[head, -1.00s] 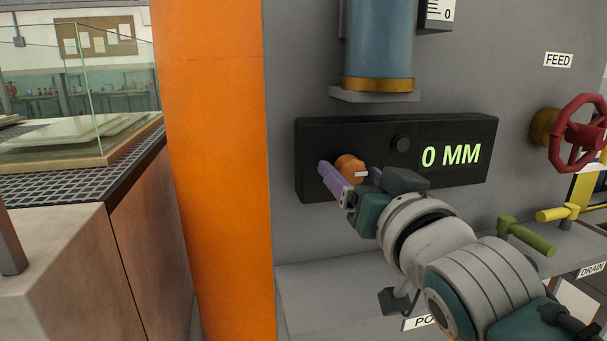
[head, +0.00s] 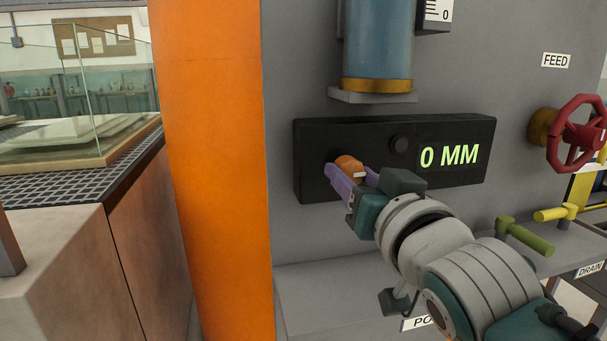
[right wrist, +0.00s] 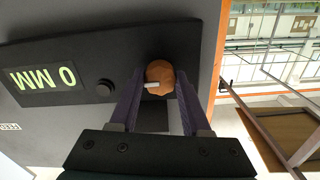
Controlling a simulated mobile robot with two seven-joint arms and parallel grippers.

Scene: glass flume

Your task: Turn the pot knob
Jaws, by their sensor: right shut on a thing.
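The pot knob is an orange round knob (head: 349,167) with a white pointer mark, on the left part of a black panel (head: 315,132) whose green display reads 0 MM (head: 450,156). My right gripper (head: 352,178) has its purple fingers shut on the knob, one on each side. The right wrist view shows the knob (right wrist: 160,76) between the fingertips (right wrist: 160,90), its white mark pointing left there. In the head view the mark points right. My left gripper is in neither view.
A small black button (head: 400,144) sits right of the knob. A blue cylinder (head: 379,45) is above the panel. A red handwheel (head: 577,133), a yellow lever (head: 551,214) and a green lever (head: 526,235) are at the right. An orange post (head: 212,150) stands left.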

